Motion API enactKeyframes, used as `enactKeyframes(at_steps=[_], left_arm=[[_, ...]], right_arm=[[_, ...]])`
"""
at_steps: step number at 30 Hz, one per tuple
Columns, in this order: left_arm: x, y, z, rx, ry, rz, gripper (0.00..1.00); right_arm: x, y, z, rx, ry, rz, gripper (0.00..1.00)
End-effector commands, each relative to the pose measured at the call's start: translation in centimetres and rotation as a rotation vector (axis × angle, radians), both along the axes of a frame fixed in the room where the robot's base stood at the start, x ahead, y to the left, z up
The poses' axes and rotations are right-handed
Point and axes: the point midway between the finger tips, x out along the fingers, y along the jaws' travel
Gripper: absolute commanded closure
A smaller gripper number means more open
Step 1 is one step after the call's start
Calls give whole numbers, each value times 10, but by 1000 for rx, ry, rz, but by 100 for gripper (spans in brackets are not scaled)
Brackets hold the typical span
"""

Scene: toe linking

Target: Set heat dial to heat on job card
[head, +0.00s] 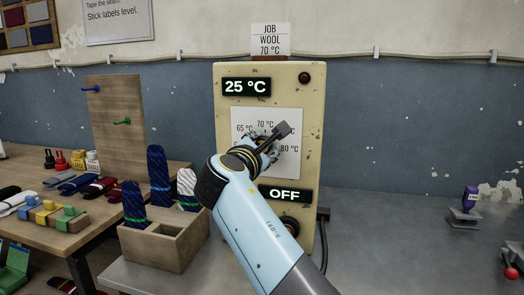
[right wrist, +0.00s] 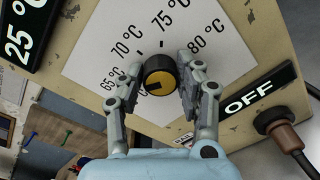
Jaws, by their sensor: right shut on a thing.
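The job card (head: 270,40) above the cream panel (head: 313,150) reads WOOL 70 °C. The heat dial (right wrist: 160,75) is a black knob with a yellow face, in the middle of a white scale sheet (right wrist: 185,25). In the right wrist view, its dark mark points to the lower left, below the 65 °C label. My right gripper (right wrist: 158,92) is shut on the dial, one finger on each side. It also shows in the head view (head: 268,140), where it hides the dial. The display (head: 246,87) reads 25 °C. My left gripper is out of view.
An OFF sign (head: 285,194) sits low on the panel, with a dark red lamp (head: 304,77) at its top right. The grey bench (head: 400,240) to the right is mostly clear.

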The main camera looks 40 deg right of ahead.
Motion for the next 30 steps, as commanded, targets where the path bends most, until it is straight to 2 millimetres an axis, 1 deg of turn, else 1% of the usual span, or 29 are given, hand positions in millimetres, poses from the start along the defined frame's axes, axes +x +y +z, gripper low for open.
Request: enactKeyframes(at_steps=[1,21,30], left_arm=[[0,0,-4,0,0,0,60],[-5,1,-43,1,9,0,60],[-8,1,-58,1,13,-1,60]], right_arm=[[0,0,-3,30,-32,-1,97],[-1,0,-6,441,-513,0,97],[-1,-1,-7,587,-682,-2,97]])
